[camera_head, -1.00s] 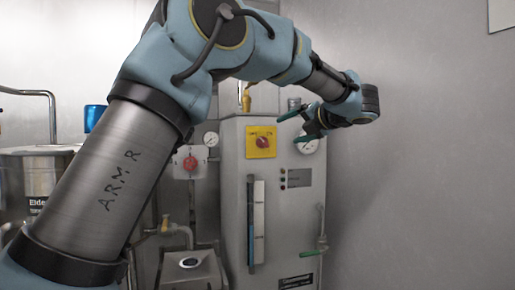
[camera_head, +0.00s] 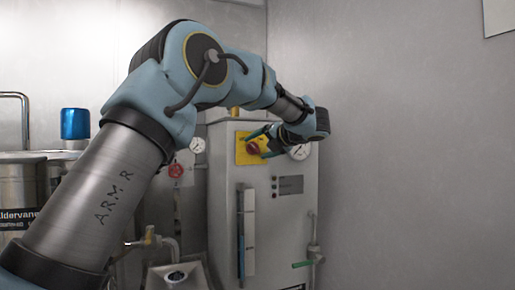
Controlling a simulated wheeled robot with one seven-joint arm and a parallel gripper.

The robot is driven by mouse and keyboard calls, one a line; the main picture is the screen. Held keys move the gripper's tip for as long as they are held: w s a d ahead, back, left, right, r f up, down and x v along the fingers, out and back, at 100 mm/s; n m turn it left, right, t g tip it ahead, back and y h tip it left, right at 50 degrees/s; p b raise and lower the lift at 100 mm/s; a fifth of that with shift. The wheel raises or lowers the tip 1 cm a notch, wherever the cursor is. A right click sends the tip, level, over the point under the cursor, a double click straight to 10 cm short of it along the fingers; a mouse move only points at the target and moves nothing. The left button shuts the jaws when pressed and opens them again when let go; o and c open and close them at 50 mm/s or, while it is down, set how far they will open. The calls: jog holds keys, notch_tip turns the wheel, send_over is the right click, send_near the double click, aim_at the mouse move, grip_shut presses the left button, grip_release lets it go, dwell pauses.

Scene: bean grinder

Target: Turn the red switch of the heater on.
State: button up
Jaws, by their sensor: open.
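The heater is a tall grey metal cabinet (camera_head: 290,235) standing against the wall. Its red switch (camera_head: 251,149) is a small rotary knob on a yellow plate (camera_head: 240,157) near the top of the front. My gripper (camera_head: 262,142) is at the right side of the yellow plate, its green-tipped fingers overlapping the plate and part of the switch. It looks open and holds nothing. The fingers hide the plate's right part. I cannot tell whether they touch the switch or which way it points.
A white round gauge (camera_head: 300,152) sits right beside my gripper. A separate red knob (camera_head: 176,171) and another gauge (camera_head: 198,145) are left of the heater. A pipe with a green-handled valve (camera_head: 303,264) runs down its right side. The bare wall on the right leaves free room.

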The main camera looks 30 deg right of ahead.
jog(key=shift+w+a+f, duration=0.1)
jog(key=shift+w, duration=0.3)
grip_shut()
dwell(0.5)
